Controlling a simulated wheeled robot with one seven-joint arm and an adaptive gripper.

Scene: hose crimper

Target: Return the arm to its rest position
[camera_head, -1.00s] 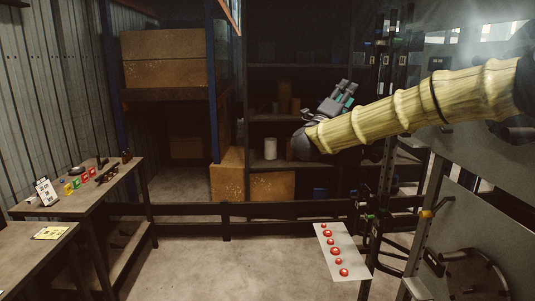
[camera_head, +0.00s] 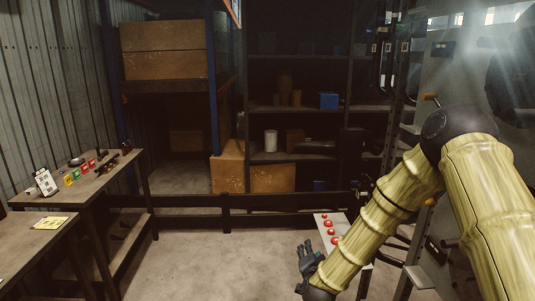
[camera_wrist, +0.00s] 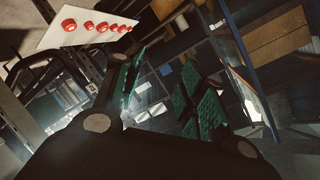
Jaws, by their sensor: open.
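My arm is folded at the right of the head view, its elbow high and its forearm slanting down to the left. My gripper (camera_head: 307,258) hangs low, left of the white panel with red buttons (camera_head: 328,229). In the wrist view my gripper (camera_wrist: 160,95) has its green-padded fingers spread apart, with nothing between them. The button panel (camera_wrist: 85,27) also shows at the top left of the wrist view. In the head view my forearm hides part of the panel.
A workbench (camera_head: 100,190) with small coloured items stands at the left. Dark shelves (camera_head: 300,108) and a low rail (camera_head: 240,208) are at the back. A grey machine (camera_head: 440,75) stands at the right, close to my arm. The floor (camera_head: 210,265) left of my gripper is clear.

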